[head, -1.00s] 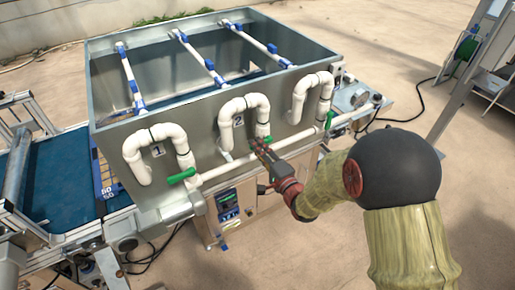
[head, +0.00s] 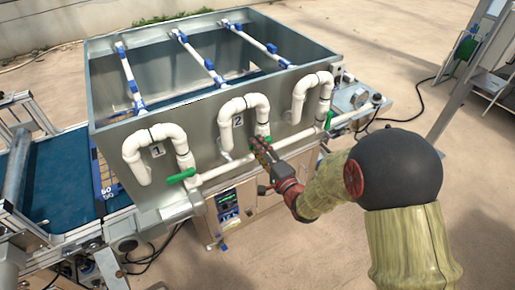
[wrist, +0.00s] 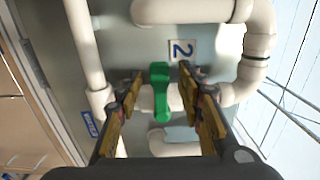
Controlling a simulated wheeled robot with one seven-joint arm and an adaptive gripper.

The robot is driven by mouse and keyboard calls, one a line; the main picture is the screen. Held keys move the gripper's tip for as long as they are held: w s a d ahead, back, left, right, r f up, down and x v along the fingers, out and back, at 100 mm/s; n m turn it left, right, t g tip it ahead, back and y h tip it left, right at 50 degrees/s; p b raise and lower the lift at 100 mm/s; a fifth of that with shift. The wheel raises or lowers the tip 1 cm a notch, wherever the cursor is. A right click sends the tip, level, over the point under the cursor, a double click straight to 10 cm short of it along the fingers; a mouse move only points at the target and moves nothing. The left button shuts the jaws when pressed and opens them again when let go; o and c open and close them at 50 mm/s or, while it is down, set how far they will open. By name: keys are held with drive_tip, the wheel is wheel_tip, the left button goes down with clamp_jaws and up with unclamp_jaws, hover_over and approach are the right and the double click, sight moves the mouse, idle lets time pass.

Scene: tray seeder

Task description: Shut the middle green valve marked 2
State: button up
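The middle green valve (head: 262,139) sits on the white pipe below the label marked 2 (head: 238,121), partly hidden by my gripper in the head view. In the wrist view the green valve handle (wrist: 160,92) lies between the two fingers, and the 2 label (wrist: 181,50) is just beyond them. My gripper (head: 262,148) is at the valve. In the wrist view my gripper (wrist: 159,78) is open, with one finger on each side of the handle. Gaps show on both sides, though I cannot tell the depth exactly.
Another green valve (head: 181,176) is to the left, below label 1 (head: 157,152). A third green valve (head: 329,120) is to the right. White bent pipes (head: 308,88) stick out from the grey tank wall. A long white pipe (head: 222,170) runs below.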

drive_tip(key=v, duration=1.1)
drive_tip(key=shift+s+d, duration=0.25)
